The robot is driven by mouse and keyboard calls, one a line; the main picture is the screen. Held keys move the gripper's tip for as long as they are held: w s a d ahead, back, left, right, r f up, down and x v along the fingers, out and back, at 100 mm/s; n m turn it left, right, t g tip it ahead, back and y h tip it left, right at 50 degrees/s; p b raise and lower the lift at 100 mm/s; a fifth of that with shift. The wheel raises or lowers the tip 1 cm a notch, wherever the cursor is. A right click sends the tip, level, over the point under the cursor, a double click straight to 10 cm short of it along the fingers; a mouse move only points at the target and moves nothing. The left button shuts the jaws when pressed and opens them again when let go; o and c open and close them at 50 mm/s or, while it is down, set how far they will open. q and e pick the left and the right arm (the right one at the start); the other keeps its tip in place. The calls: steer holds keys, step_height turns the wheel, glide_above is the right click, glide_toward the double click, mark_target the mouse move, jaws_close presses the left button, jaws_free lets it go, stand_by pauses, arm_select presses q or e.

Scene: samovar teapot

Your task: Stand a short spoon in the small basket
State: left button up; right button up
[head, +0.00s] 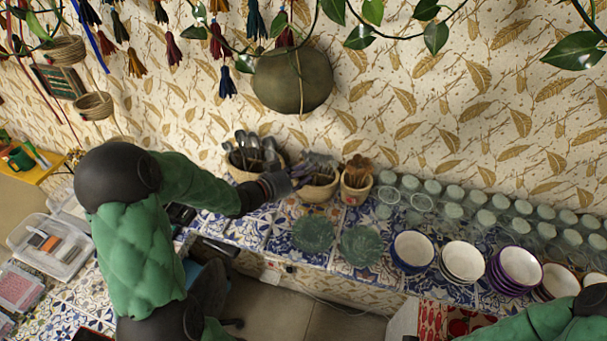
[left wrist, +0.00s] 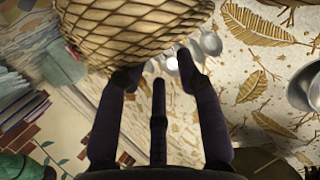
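Three woven baskets stand in a row at the wall. The left basket (head: 243,174) holds ladles and spoons (head: 258,150); the middle basket (head: 318,193) holds more cutlery (head: 318,166). The right one, the smallest basket (head: 355,195), holds brown wooden-looking utensils (head: 358,170). My left gripper (head: 283,184) is between the left and middle baskets. In the left wrist view its fingers (left wrist: 158,66) are apart, close under a woven basket (left wrist: 140,30). Metal spoon bowls (left wrist: 209,43) show beyond the fingertips; I cannot tell if any touch. My right gripper is out of view.
Two green plates (head: 314,232) lie on the tiled counter in front of the baskets. Stacked bowls (head: 413,250) and rows of lidded glasses (head: 455,192) fill the right side. A round vessel (head: 291,80) hangs on the wall above. Clear containers (head: 50,245) stand at the left.

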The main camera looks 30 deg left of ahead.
arm_select(q)
steer(key=shift+s+d+f, duration=0.2)
steer(key=shift+s+f, duration=0.05)
steer(key=shift+f, duration=0.3)
steer(key=v, duration=1.2)
steer(key=shift+w+r, duration=0.2)
steer(key=shift+r, duration=0.15)
steer(key=shift+a, duration=0.2)
